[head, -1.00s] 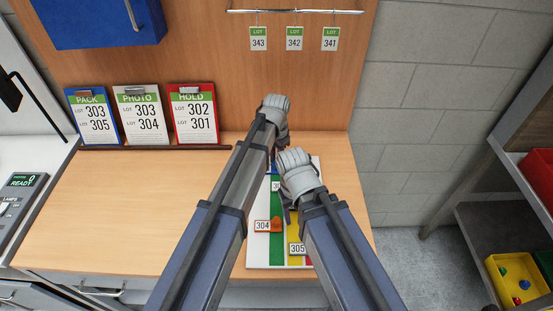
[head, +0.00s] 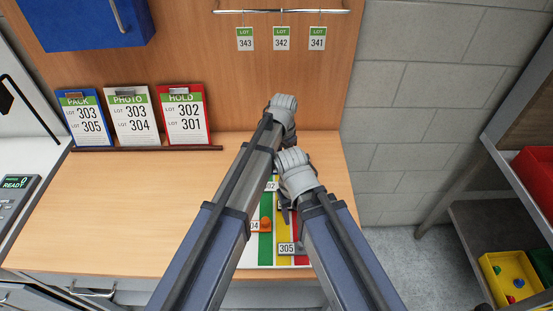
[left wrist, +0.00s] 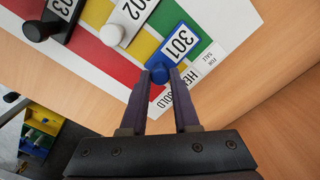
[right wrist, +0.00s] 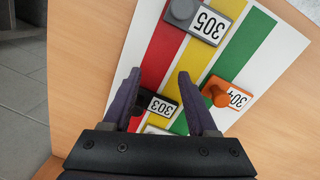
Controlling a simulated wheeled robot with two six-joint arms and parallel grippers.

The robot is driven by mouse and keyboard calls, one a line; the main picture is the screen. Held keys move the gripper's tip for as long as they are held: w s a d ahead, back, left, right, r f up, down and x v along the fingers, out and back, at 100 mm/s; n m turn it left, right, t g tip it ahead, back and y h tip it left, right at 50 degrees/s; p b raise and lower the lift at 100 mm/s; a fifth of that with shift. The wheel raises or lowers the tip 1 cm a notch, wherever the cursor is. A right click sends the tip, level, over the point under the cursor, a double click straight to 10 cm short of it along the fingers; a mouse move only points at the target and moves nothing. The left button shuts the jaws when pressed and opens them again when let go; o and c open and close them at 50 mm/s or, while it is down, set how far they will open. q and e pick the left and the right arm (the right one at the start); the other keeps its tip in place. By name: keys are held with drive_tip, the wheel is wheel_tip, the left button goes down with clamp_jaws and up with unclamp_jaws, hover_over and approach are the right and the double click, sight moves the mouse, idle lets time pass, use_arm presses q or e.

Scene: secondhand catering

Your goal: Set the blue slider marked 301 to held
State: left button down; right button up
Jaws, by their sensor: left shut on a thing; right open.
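The blue slider marked 301 (left wrist: 180,42) sits on the striped board (right wrist: 262,35) near its label end. My left gripper (left wrist: 161,74) is shut on its round blue knob (left wrist: 158,73). The label beginning HE (left wrist: 190,76) lies close by, partly hidden by a finger. FOR SALE (left wrist: 209,60) and part of SOLD (left wrist: 167,101) also show. I cannot tell exactly which stripe the knob is on. My right gripper (right wrist: 159,76) is open and empty over the board, near the black slider 303 (right wrist: 158,105). In the head view the arms hide the blue slider.
Grey slider 305 (right wrist: 197,20), orange slider 304 (right wrist: 224,94) and white slider 302 (left wrist: 122,22) share the board. A red HOLD clipboard (head: 185,115) lists 302 and 301. The bench (head: 130,195) is clear on the left. Shelves with a yellow bin (head: 515,275) stand right.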

use_arm(q)
drive_tip(key=shift+a, duration=0.25)
use_arm(e)
drive_tip(key=shift+a, duration=0.2)
use_arm(q)
drive_tip(key=c, duration=1.1)
unclamp_jaws()
drive_tip(key=shift+a, duration=0.15)
use_arm(e)
drive_tip(key=shift+a, duration=0.15)
use_arm(q)
drive_tip(key=shift+o, duration=1.4)
drive_tip(key=shift+d, duration=0.2)
use_arm(e)
drive_tip(key=shift+d, duration=0.2)
use_arm(q)
drive_tip(key=shift+o, duration=0.8)
use_arm(e)
drive_tip(key=shift+a, duration=0.1)
use_arm(q)
drive_tip(key=shift+r, duration=0.1)
use_arm(e)
drive_tip(key=shift+r, duration=0.1)
use_arm(q)
wheel_tip(320, 180, up, 8)
drive_tip(key=p, duration=0.8)
drive_tip(key=shift+a, duration=0.1)
drive_tip(key=shift+f, duration=0.2)
use_arm(e)
wheel_tip(320, 180, up, 8)
